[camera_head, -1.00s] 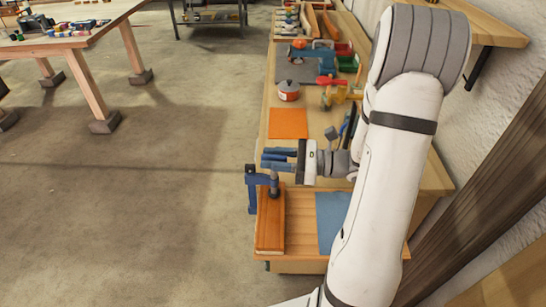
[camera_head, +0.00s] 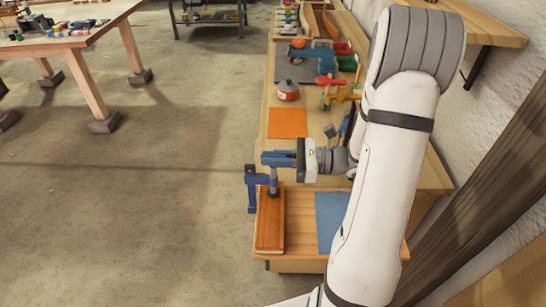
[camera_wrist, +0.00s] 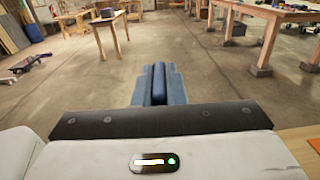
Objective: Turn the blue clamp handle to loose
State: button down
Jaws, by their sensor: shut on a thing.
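The blue clamp (camera_head: 251,192) sits at the left edge of the near workbench end, over a reddish-brown wooden board (camera_head: 269,225). Its screw (camera_head: 273,183) stands upright above the board. My gripper (camera_head: 279,158) reaches in from the right at the top of the screw, with its blue fingers pointing left. In the wrist view, the dark blue clamp handle (camera_wrist: 158,84) lies lengthwise between the two lighter blue fingers, which are shut on it. In the head view the fingers largely hide the handle.
A blue mat (camera_head: 329,215) and an orange mat (camera_head: 287,123) lie on the bench. Farther back are a red pot (camera_head: 288,91) and several tools. The wall is close on the right. Open floor (camera_head: 150,220) lies to the left, with another table (camera_head: 70,40) beyond.

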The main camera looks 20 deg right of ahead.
jog(key=n+g, duration=0.2)
jog(key=g, duration=0.1)
jog(key=n+g+y+p, duration=0.1)
jog(key=n+g, duration=0.1)
jog(key=g, duration=0.2)
jog(key=shift+n, duration=0.4)
jog(key=shift+f+n+g+h+p, duration=0.1)
jog(key=shift+n+g+h+p, duration=0.3)
jog(key=shift+n+g, duration=0.85)
jog(key=shift+n+g+h+p, duration=0.35)
jog(key=shift+n+g, duration=0.3)
jog(key=shift+g, duration=1.2)
jog(key=shift+s+g, duration=0.1)
jog(key=shift+g, duration=0.2)
jog(key=c, duration=1.5)
grip_release()
